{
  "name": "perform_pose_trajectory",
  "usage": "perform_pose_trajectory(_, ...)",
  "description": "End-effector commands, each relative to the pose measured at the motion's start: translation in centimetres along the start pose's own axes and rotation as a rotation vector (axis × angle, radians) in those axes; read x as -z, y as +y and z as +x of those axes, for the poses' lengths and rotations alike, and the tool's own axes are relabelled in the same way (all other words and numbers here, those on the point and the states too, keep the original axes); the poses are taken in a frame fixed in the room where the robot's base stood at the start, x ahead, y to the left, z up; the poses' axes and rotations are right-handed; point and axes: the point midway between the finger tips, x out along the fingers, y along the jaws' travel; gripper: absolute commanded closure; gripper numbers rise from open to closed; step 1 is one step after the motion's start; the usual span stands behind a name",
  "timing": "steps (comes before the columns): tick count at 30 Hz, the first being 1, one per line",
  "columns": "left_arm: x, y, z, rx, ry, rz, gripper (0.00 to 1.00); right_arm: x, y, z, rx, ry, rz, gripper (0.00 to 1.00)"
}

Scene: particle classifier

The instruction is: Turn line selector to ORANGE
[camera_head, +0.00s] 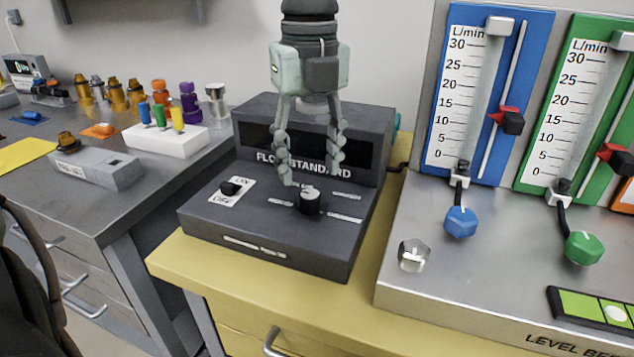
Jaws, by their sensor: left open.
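The dark grey FLOW STANDARD unit (210,212) stands on the yellow bench. A round selector knob (311,201) with a light top sits on its sloping front panel, with small labels around it that are too small to read. I cannot tell which label it points at. My left gripper (313,177) hangs from above, fingers pointing down and spread apart, empty. Its fingertips are close above and behind the knob in the picture, seemingly not touching it. My right gripper is not in view.
A black ON/OFF switch (231,187) sits left of the knob. At right stands a panel with blue (461,221) and green (584,247) knobs and flow scales. A silver knob (413,255) is at its left edge. Coloured fittings crowd the grey bench (60,205) at left.

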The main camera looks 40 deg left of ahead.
Motion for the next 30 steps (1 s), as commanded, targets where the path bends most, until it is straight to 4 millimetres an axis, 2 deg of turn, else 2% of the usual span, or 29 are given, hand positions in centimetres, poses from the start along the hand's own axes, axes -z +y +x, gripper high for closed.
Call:
perform_pose_trajectory(3, 0.1, 0.1, 2.1, -0.003, 0.005, 0.0, 0.5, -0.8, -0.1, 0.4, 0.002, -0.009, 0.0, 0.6)
perform_pose_trajectory(9, 0.0, 0.0, 4.6, 0.0, 0.004, 0.0, 0.5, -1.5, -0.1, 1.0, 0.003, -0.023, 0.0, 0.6)
perform_pose_trajectory(20, 0.0, 0.0, 5.2, 0.003, 0.003, 0.0, 0.5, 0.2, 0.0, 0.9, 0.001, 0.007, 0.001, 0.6)
perform_pose_trajectory(30, 0.0, 0.0, 5.2, 0.003, 0.003, 0.0, 0.91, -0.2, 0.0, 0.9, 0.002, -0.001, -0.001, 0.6)
